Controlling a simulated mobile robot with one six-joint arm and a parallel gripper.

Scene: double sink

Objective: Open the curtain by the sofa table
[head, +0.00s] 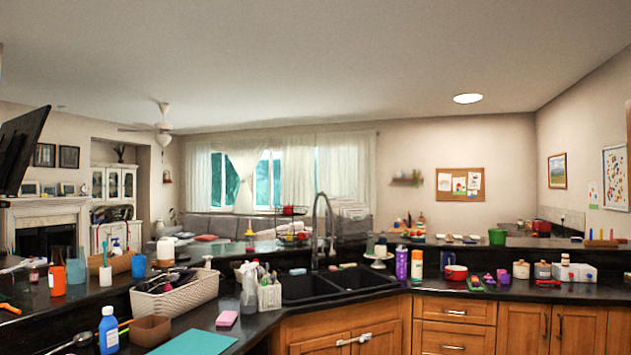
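White sheer curtains (343,167) hang across the wide window on the back wall in the head view. One panel (245,172) near the middle is gathered to a side, and the glass (268,178) shows beside it. Another panel hangs at the window's left end. A grey sofa (222,226) stands under the window. I cannot make out a sofa table for certain; the raised counter hides the lower part of that area. My gripper is not in this view.
A black double sink (332,283) with a tall faucet is in the counter ahead. Bottles, a woven basket (176,294) and a turquoise mat (193,342) crowd the left counter. Wooden cabinets (455,325) and the raised counter stand between me and the window.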

